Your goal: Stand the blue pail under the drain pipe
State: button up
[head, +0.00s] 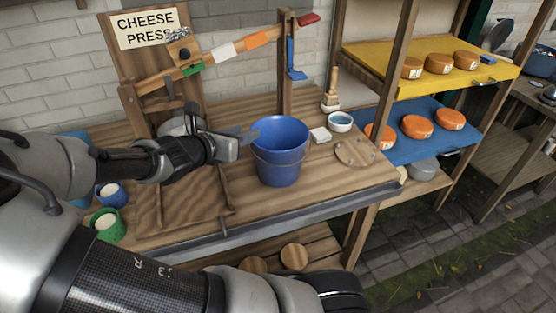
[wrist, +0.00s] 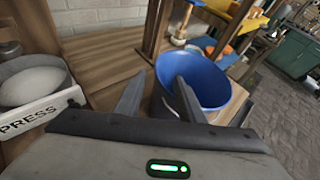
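The blue pail (head: 281,155) stands upright on the wooden bench, right of the cheese press, and looks empty. It also shows in the wrist view (wrist: 205,75). My gripper (head: 245,138) is at the pail's left side, near rim height. In the wrist view my gripper's fingers (wrist: 160,85) are apart. The left finger is outside the pail and the right one overlaps its rim and opening. I cannot tell whether either finger touches the wall. A drain pipe is not clearly seen; a small dark piece (head: 223,228) at the bench's front edge may be part of it.
The cheese press sign (head: 146,27) and lever (head: 240,44) stand behind. A white block (head: 320,135), a small bowl (head: 340,121) and a round board (head: 356,152) lie right of the pail. Green (head: 108,225) and blue (head: 112,195) cups stand left. Shelves with orange cheeses (head: 417,127) are right.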

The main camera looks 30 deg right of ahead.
aim_at(261, 127)
jog(key=b+x, duration=0.2)
jog(key=x, duration=0.5)
jog(key=shift+d+f+b, duration=0.1)
jog(key=shift+d+b, duration=0.1)
jog(key=shift+b, duration=0.1)
jog(key=shift+c, duration=0.4)
grip_shut()
jog(key=shift+a, duration=0.1)
dwell(0.6)
